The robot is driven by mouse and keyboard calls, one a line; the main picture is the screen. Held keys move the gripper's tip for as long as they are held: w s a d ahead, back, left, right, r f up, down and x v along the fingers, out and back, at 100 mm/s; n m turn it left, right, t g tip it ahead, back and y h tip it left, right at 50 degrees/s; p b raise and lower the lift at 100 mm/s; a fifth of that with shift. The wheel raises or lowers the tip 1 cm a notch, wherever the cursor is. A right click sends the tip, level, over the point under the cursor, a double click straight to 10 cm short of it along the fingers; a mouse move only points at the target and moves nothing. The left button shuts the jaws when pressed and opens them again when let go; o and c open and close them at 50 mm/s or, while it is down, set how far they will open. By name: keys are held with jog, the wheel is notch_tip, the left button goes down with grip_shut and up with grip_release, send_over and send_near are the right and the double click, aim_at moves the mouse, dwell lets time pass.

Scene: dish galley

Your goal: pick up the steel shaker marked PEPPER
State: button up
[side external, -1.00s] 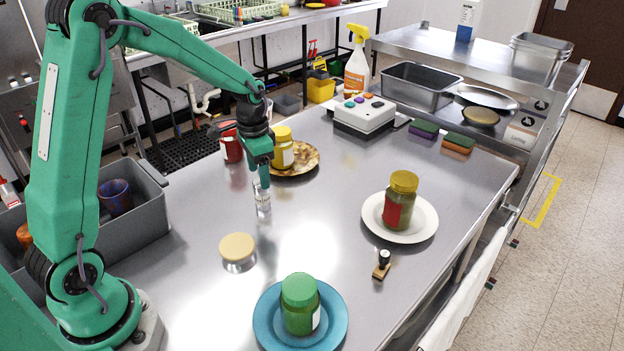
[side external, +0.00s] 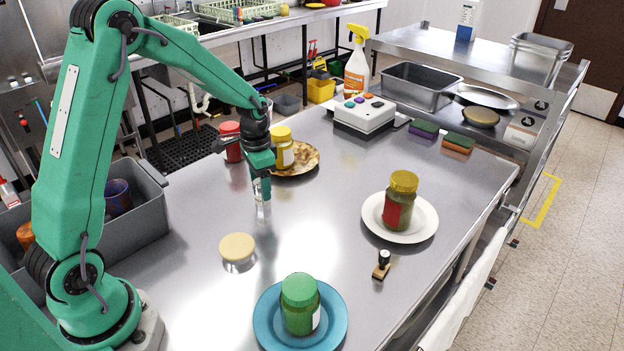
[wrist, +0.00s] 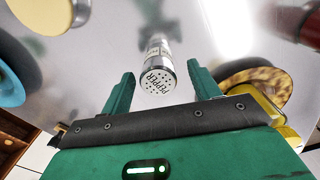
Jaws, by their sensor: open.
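The steel shaker (wrist: 159,72) shows in the wrist view with its holed cap towards the camera and PEPPER written on it. It stands upright on the steel table. My gripper (wrist: 160,69) is open, with one green finger on each side of the cap. Gaps show between the shaker and both fingers, so it is not gripped. In the side view my gripper (side external: 262,186) points down at the shaker, hiding its upper part; only its lower part (side external: 263,210) shows.
A yellow-lidded jar (side external: 282,153) on a brown plate (side external: 308,157) and a red-lidded jar (side external: 230,143) stand close behind. A tan-topped round container (side external: 237,247) is nearer the front. A blue plate (side external: 264,329) holds a green jar (side external: 299,304). A grey bin (side external: 150,222) is left.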

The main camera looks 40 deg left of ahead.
jog(key=shift+d+f, duration=0.1)
jog(key=shift+f, duration=2.4)
jog(key=c, duration=1.1)
jog(key=shift+r, duration=0.15)
jog(key=shift+r, duration=0.55)
jog(key=r, duration=0.3)
jog(key=shift+d+r, duration=0.1)
jog(key=shift+d, duration=0.1)
jog(key=s+d+r, duration=0.1)
jog(key=d+r, duration=0.1)
jog(key=d, duration=0.1)
jog(key=s+d+r, duration=0.1)
jog(key=d+r, duration=0.1)
jog(key=d, duration=0.2)
jog(key=s+d+r, duration=0.1)
jog(key=d+r, duration=0.1)
jog(key=d, duration=0.1)
jog(key=shift+s+d+r, duration=0.25)
jog(key=shift+s+d, duration=0.05)
jog(key=shift+s, duration=0.1)
